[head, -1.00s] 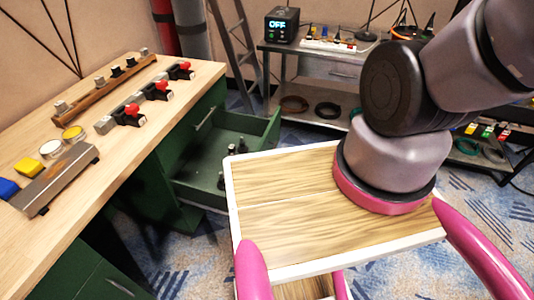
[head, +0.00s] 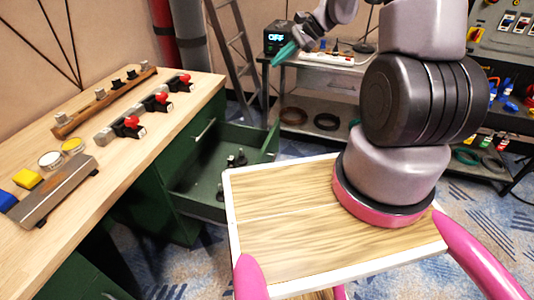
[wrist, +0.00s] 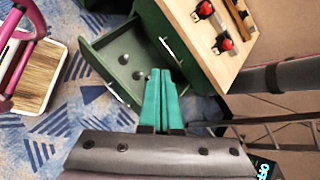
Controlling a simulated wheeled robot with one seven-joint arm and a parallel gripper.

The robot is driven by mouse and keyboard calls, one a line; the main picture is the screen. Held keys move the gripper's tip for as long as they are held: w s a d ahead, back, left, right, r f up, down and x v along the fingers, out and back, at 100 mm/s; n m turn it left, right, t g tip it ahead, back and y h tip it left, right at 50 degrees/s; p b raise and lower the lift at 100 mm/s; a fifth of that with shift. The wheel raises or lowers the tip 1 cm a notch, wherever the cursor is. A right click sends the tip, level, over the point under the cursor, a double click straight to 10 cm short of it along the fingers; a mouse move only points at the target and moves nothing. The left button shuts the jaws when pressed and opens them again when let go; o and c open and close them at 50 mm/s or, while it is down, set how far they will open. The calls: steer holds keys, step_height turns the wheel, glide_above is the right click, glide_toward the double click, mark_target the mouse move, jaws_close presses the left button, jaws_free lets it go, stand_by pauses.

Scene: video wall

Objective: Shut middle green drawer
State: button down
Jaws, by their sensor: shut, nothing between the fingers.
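The green drawer (head: 205,178) is pulled out from the green cabinet under the wooden bench. Several small dark objects lie inside it. It also shows in the wrist view (wrist: 105,66), with a pale handle on its front. My gripper (head: 283,55) is raised beyond and above the drawer, near the back shelf in the picture. Its teal fingers are together and empty. In the wrist view the closed fingers (wrist: 163,92) point toward the cabinet, overlapping the drawer's edge in the picture. I cannot tell that they touch it. Another handle (head: 205,130) shows on the cabinet face above the drawer.
The bench top (head: 110,165) holds red-knobbed switches, a wooden rail and a metal bar. My own wood-topped base stands close to the drawer's front. A metal shelf unit (head: 330,70) stands behind, with a ladder (head: 230,50) beside it. Patterned carpet lies between.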

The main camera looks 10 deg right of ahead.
steer(key=s+d+f+m+t, duration=0.1)
steer(key=d+f+m, duration=0.15)
steer(key=f, duration=1.05)
steer(key=s+d+f+m+h, duration=0.15)
steer(key=f+m, duration=0.25)
steer(key=f, duration=0.8)
steer(key=s+d+f+m+t+y, duration=0.15)
steer(key=f+m, duration=0.25)
steer(key=f, duration=0.9)
steer(key=h, duration=0.1)
glide_toward(261, 162)
step_height(261, 162, down, 3)
steer(key=a, duration=0.1)
steer(key=w+a, duration=0.1)
steer(key=a, duration=0.1)
steer(key=shift+w+f+n+g, duration=0.2)
steer(key=shift+f+n+g, duration=0.05)
steer(key=shift+f, duration=0.05)
steer(key=shift+w+a, duration=0.3)
steer(key=shift+a, duration=0.1)
